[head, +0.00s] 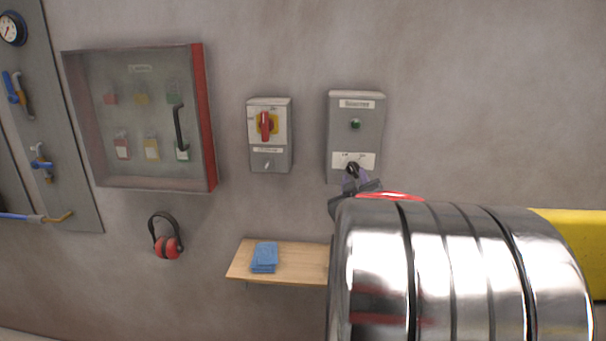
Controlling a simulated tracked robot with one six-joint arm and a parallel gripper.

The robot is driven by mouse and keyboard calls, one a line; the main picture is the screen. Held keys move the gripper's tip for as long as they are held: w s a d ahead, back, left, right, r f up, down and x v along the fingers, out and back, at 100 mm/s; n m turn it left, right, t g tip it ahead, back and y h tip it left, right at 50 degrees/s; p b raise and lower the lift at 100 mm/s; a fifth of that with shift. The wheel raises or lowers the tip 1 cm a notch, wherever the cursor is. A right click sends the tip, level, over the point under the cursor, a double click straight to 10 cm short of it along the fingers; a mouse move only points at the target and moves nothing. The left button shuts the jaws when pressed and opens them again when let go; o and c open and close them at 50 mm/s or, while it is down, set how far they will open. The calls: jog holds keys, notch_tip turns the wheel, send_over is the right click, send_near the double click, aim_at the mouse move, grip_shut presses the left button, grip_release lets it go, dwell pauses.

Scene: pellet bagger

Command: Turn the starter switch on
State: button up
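My arm's large silver link hides most of the gripper. Whether the fingers touch or grip the knob is too small to tell.
Left of the starter box is an isolator box (269,158) with a red handle (265,125) on yellow. Further left hangs a clear-fronted cabinet (140,115) with tags and padlocks. Below are ear defenders (167,246) and a wooden shelf (300,262) with a blue cloth (265,257).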

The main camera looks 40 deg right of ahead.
jog(key=shift+x, duration=0.9)
grip_shut()
